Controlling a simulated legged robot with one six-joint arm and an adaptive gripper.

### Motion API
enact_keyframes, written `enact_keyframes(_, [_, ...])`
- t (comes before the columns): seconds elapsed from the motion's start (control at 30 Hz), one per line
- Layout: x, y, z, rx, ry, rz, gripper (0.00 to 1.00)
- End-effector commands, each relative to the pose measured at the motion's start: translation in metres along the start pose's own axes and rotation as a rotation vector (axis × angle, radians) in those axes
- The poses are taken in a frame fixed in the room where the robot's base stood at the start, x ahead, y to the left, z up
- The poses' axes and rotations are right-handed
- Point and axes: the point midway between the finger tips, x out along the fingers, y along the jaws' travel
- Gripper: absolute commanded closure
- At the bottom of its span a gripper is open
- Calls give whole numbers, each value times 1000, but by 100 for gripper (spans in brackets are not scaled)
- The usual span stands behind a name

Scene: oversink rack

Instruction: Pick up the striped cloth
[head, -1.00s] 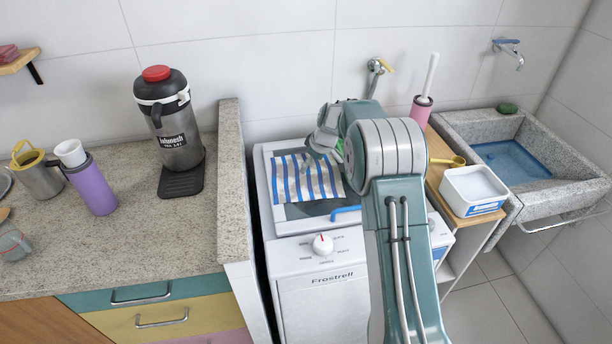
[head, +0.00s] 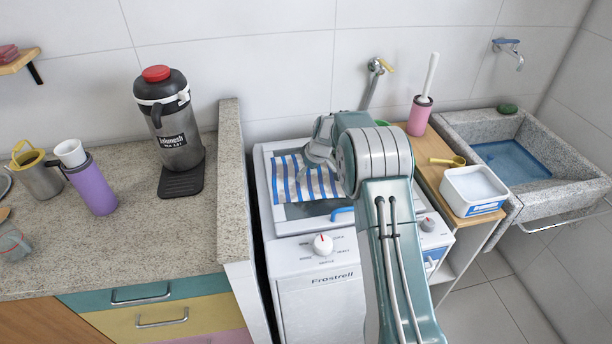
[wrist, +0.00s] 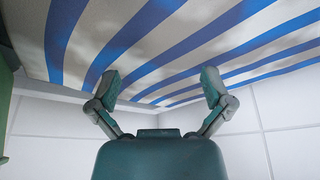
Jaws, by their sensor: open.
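The blue-and-white striped cloth (head: 288,182) lies on the lid of the white washing machine (head: 318,284), and my arm covers part of its right side in the head view. My gripper (head: 312,168) is over the cloth's right part, partly hidden by my own arm. In the wrist view the cloth (wrist: 150,45) fills the top of the picture. The two fingers of my gripper (wrist: 162,86) are spread apart in front of it, with nothing between them. I cannot tell whether the fingertips touch the cloth.
A granite wall edge (head: 231,170) rises left of the machine. A blue handle (head: 343,213) is at the lid's front.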

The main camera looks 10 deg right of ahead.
Motion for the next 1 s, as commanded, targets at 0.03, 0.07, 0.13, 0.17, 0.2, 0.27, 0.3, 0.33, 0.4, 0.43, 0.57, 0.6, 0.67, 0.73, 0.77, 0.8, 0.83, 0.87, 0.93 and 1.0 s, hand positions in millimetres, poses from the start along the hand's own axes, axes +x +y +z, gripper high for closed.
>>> enact_keyframes(0.03, [2,0,0,0,0,0,0])
enact_keyframes(0.07, [3,0,0,0,0,0,0])
enact_keyframes(0.13, [5,0,0,0,1,0,0])
enact_keyframes(0.17, [6,0,0,0,1,0,0])
enact_keyframes(0.2, [6,0,0,0,1,1,4])
enact_keyframes(0.27, [6,0,0,0,1,1,18])
enact_keyframes(0.3, [6,0,0,0,0,0,27])
enact_keyframes(0.33, [6,0,0,0,0,0,33])
enact_keyframes(0.4, [7,0,0,0,-1,-1,44])
enact_keyframes(0.43, [7,0,0,0,-2,-2,48])
enact_keyframes(0.57, [10,-1,2,1,-5,-5,59])
enact_keyframes(0.6, [10,-1,2,1,-6,-6,60])
enact_keyframes(0.67, [11,-1,3,1,-8,-7,61])
enact_keyframes(0.73, [12,-2,4,2,-9,-8,61])
enact_keyframes(0.77, [12,-2,4,2,-10,-8,61])
enact_keyframes(0.8, [12,-2,4,2,-10,-9,61])
enact_keyframes(0.83, [10,-2,3,1,-10,-8,61])
enact_keyframes(0.87, [8,-2,2,1,-10,-8,62])
enact_keyframes(0.93, [-2,-1,-1,0,-9,-7,73])
enact_keyframes(1.0, [-14,-1,-6,0,-8,-6,97])
